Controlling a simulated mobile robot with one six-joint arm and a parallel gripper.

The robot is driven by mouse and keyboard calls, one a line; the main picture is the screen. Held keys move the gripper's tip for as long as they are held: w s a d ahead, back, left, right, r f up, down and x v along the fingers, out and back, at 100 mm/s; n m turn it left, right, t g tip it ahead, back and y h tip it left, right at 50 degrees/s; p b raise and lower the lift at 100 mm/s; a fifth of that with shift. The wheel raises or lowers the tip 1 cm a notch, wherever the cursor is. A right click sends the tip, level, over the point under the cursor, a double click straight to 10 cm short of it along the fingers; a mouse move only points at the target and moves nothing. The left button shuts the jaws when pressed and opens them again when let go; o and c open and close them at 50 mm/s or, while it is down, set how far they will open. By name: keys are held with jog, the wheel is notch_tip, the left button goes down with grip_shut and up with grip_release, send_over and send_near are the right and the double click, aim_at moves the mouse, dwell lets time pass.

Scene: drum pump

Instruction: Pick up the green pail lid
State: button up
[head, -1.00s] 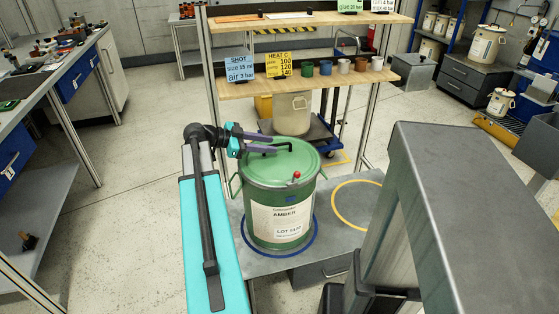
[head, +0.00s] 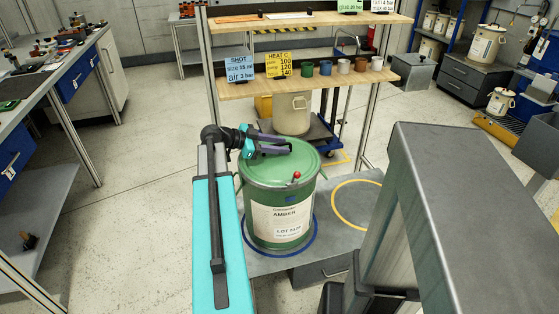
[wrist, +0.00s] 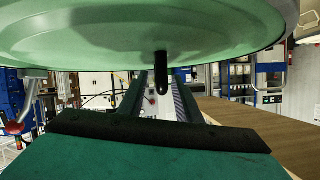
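The green pail lid (head: 272,172) lies on top of the green pail (head: 255,218), which is labelled AMBER and stands upright in a blue ring. A red knob (head: 297,175) shows at the lid's front right edge. My gripper (head: 286,147) reaches in from the left, low over the lid, with its fingers hiding most of the lid's black handle. In the wrist view the lid (wrist: 130,35) fills the top, and the dark handle end (wrist: 160,78) lies between my two spread fingers, with a gap visible on each side.
A wooden shelf (head: 235,90) with small coloured cups and sign cards stands behind the pail. A cream pail (head: 292,114) is under it. An empty yellow ring (head: 345,218) is marked on the bench to the right. My grey body part blocks the right front.

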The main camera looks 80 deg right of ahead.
aim_at(280, 145)
dwell(0.3)
grip_shut()
jog(key=shift+r, duration=0.15)
jog(key=shift+r, duration=1.5)
jog(key=shift+s+a+r, duration=0.1)
jog(key=shift+a+r, duration=0.1)
jog(key=s+a, duration=0.5)
jog(key=a, duration=0.1)
jog(key=s+a+r+b, duration=0.1)
jog(key=s+a, duration=0.2)
jog(key=shift+s+a, duration=0.3)
jog(key=shift+f+b, duration=0.1)
jog(key=shift+b, duration=0.85)
